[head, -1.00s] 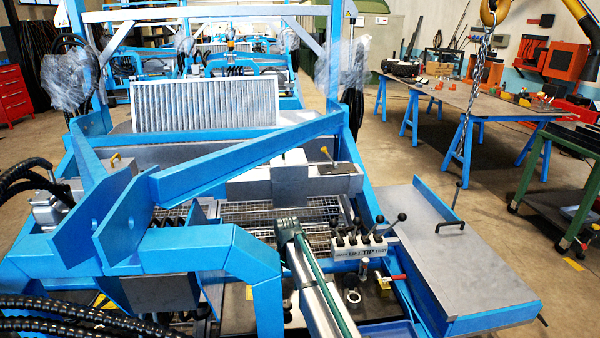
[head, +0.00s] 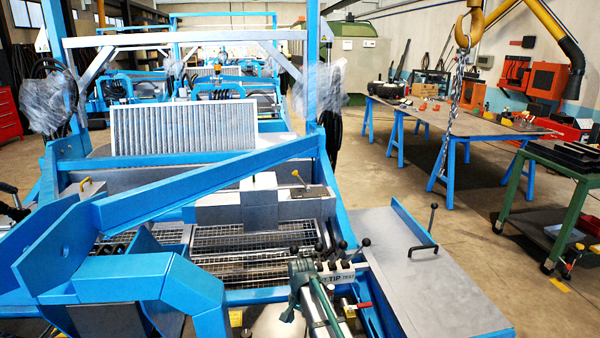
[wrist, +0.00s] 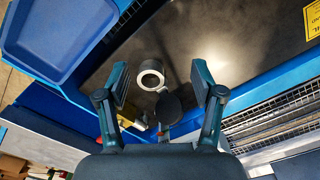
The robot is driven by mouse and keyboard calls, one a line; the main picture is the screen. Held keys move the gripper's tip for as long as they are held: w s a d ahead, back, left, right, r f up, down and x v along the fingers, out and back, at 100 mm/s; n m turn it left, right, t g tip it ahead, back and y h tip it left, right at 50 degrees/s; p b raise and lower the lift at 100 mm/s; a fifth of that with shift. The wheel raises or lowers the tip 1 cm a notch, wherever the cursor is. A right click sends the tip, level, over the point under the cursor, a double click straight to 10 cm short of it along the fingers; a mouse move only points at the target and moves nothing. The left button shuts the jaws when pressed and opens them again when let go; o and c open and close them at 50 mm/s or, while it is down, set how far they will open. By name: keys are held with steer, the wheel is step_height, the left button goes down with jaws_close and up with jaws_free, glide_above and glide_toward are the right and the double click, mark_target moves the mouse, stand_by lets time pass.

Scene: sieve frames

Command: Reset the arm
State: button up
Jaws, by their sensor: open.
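My gripper (wrist: 159,75) is open, its two teal and black fingers spread apart in the wrist view. No object is held between the fingers. Beyond them, lower down, a grey ring (wrist: 150,66) lies on a dark metal surface. A round black knob or disc (wrist: 168,106) shows near the ring, between the fingers. In the head view my arm reaches up from the bottom edge, its end beside the lever panel (head: 338,274), partly covering it.
A blue tray (wrist: 58,62) lies at upper left in the wrist view. Black-knobbed levers (head: 366,243) stand close to my arm's end. A blue frame with wire mesh (head: 250,238) lies beyond. A hoist chain (head: 462,72) hangs at right. Open floor (head: 400,190) lies to the right.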

steer(key=s+d+f+n, duration=0.35)
steer(key=s+d, duration=0.45)
steer(key=s, duration=0.3)
steer(key=s+d+f+n, duration=0.2)
steer(key=s+d+f, duration=0.3)
steer(key=s+d, duration=0.5)
steer(key=s+f+g, duration=0.2)
steer(key=s+f, duration=0.3)
steer(key=s, duration=0.5)
steer(key=s+a+f+g+p, duration=0.1)
steer(key=s+f+g, duration=0.1)
steer(key=s+f, duration=0.4)
steer(key=s+f+g, duration=0.2)
steer(key=s+f, duration=0.3)
steer(key=s, duration=0.8)
steer(key=shift+s+a+f+g+p, duration=0.15)
steer(key=shift+s+g+p, duration=0.2)
steer(key=shift+g+p, duration=0.05)
steer(key=shift+n, duration=0.25)
